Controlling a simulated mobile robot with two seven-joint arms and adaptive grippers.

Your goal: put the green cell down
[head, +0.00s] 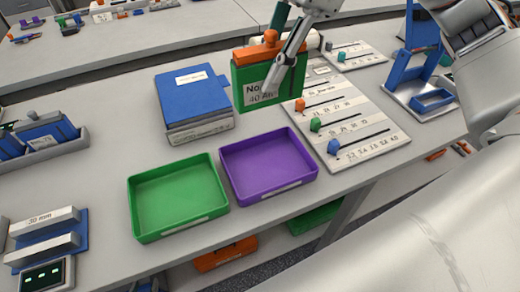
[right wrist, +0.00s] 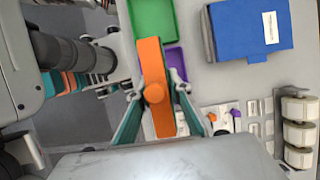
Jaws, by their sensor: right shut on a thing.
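My left gripper is not in view.
A green tray (head: 180,233) and a purple tray (head: 265,198) stand empty at the front. A blue box (head: 192,95) is left of the cell, and a slider board (head: 365,150) with coloured knobs is right. A blue stand (head: 432,98) is farther right. Bare table lies left of the blue box.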

